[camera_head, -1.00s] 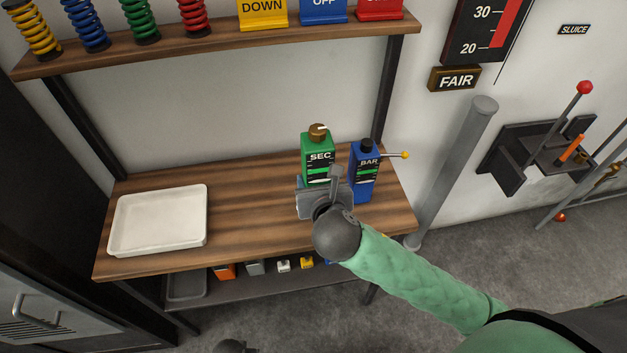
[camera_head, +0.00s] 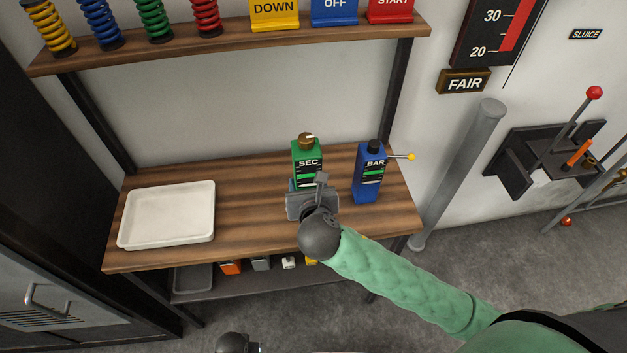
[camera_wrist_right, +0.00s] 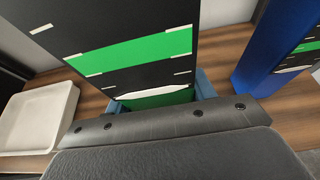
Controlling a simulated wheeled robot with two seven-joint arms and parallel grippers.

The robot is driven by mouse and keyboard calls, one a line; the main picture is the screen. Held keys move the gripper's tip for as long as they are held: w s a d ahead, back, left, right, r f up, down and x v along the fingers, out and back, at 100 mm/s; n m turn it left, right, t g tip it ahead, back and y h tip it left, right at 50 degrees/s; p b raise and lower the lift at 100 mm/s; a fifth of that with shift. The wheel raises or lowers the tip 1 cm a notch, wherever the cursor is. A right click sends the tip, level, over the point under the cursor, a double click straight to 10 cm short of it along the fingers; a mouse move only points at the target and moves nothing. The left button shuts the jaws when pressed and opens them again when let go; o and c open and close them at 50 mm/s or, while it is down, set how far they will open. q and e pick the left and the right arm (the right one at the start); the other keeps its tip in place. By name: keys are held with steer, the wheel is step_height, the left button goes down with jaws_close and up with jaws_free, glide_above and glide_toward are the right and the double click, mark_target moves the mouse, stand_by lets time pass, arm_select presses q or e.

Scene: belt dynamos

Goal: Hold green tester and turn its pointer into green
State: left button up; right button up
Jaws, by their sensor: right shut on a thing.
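The green tester (camera_head: 305,177), marked SEC, has a brown knob (camera_head: 306,140) on top and a dark scale with white ticks and a green band. My right gripper (camera_head: 318,187) is shut on its lower part from the front. In the right wrist view the scale (camera_wrist_right: 130,50) of the tester fills the space beyond the gripper (camera_wrist_right: 155,108). A white sliver shows at the scale's lower edge; I cannot tell whether it is the pointer. A dark rounded part of my left arm (camera_head: 236,343) shows at the bottom edge; its fingers are not clear.
A blue tester (camera_head: 367,185) marked BAR, with a yellow-tipped lever, stands close to the right. A white tray (camera_head: 166,239) lies at the left of the wooden shelf (camera_head: 245,230), with bare wood between. An upper shelf (camera_head: 230,45) carries springs and signs.

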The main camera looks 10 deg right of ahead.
steer(key=shift+w+a+f+p, duration=0.25)
steer(key=shift+w+a+f, duration=0.4)
steer(key=shift+a+f, duration=0.4)
steer(key=shift+w+a+f+p, duration=0.25)
steer(key=shift+w+a+f, duration=0.45)
steer(key=shift+a+f, duration=0.35)
steer(key=shift+w+a+f+p, duration=0.25)
steer(key=shift+w+a+f, duration=0.4)
steer(key=shift+a+f, duration=0.4)
steer(key=shift+a+r, duration=0.1)
steer(key=shift+f+p, duration=0.3)
steer(key=shift+p, duration=0.05)
steer(key=shift+f, duration=0.3)
steer(key=shift+s+f+p, duration=0.1)
steer(key=shift+p, duration=0.6)
stand_by(0.3)
steer(key=shift+f, duration=0.15)
stand_by(0.4)
